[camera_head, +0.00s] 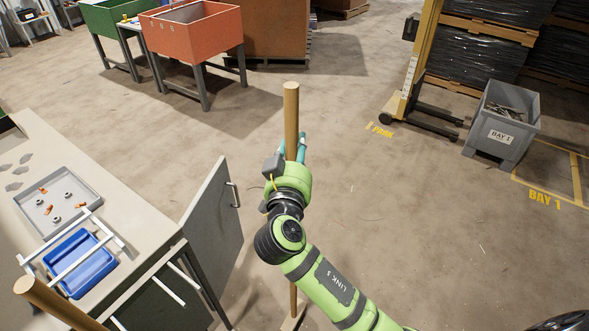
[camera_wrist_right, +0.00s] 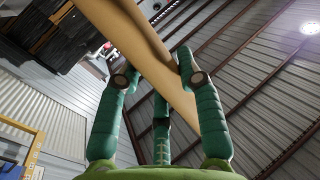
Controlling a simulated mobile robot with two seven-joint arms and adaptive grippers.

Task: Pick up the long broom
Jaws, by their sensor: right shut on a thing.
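The long broom's wooden handle (camera_head: 291,112) stands nearly upright in the middle of the head view. Its lower part and foot (camera_head: 293,318) show below my arm, near the floor. My right gripper (camera_head: 298,150) is shut on the handle at its upper part, below the top end. In the right wrist view the handle (camera_wrist_right: 140,50) passes between the teal fingers (camera_wrist_right: 162,80), slanting from upper left to lower right. My wrist and arm hide the handle's middle. My left gripper is not in view.
A second wooden pole (camera_head: 52,302) shows at the lower left, near a bench (camera_head: 135,225) with a grey tray (camera_head: 82,180) and blue bin (camera_head: 105,262). A cabinet door (camera_head: 215,215) stands open left of the broom. A grey crate (camera_head: 490,152) stands right; floor between is clear.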

